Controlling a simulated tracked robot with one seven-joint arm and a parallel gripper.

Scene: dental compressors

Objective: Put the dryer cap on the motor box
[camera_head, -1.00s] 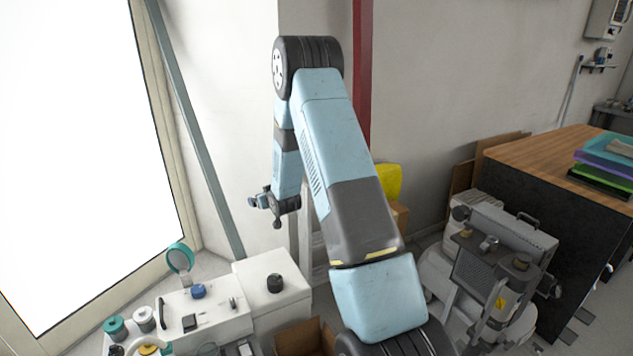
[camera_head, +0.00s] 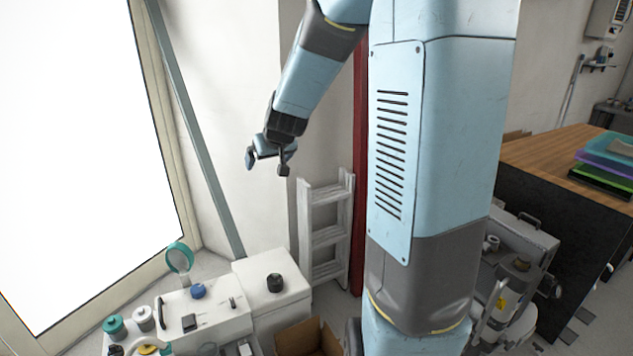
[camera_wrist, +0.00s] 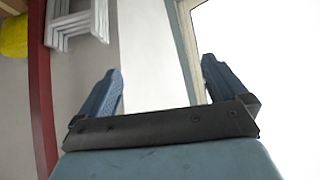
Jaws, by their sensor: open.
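My gripper (camera_head: 267,164) is open and empty, high in the air in front of the wall and above the white units. In the wrist view my gripper (camera_wrist: 161,68) shows two spread fingers with nothing between them. Below it, small caps stand on and around the white units: a black cap (camera_head: 275,283) on the taller white box (camera_head: 285,307), a blue cap (camera_head: 198,291) on the lower white unit (camera_head: 215,322), and a teal cap (camera_head: 115,325) at the left. I cannot tell which is the dryer cap or which box is the motor box.
A ladder (camera_head: 328,235) leans at the wall. An open cardboard box (camera_head: 308,338) stands right of the white units. A grey machine (camera_head: 520,250) is partly hidden behind my arm. A wood-topped bench (camera_head: 550,150) stands at the right. A bright window fills the left.

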